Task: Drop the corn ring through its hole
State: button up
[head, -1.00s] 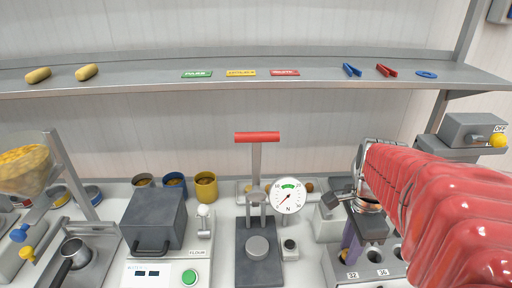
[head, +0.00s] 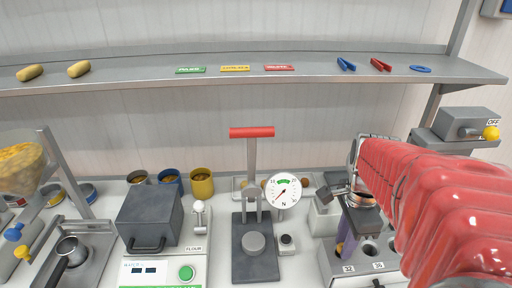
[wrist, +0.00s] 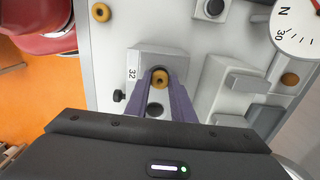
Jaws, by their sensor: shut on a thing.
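The corn ring (wrist: 160,78) is a small yellow-orange ring with a dark centre, held between the tips of my gripper (wrist: 161,84). The purple fingers are shut on it. In the wrist view it lies over the grey gauge block (wrist: 150,58) labelled 32, close to a dark round hole (wrist: 156,109). I cannot tell whether the ring touches the block. In the head view my gripper (head: 347,244) is at the block with holes marked 32 and 36 (head: 346,278), and the ring is hidden there.
Another yellow ring (wrist: 101,12) lies on the bench, and one more (wrist: 290,79) sits at the right of the wrist view. A press with a red handle (head: 251,132) and a dial gauge (head: 283,190) stand left of my arm.

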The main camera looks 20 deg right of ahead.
dwell(0.8)
jog(key=o, duration=0.8)
jog(key=shift+o, duration=0.7)
jog(key=o, duration=0.3)
jog(key=shift+r, duration=0.1)
jog(key=shift+r, duration=3.4)
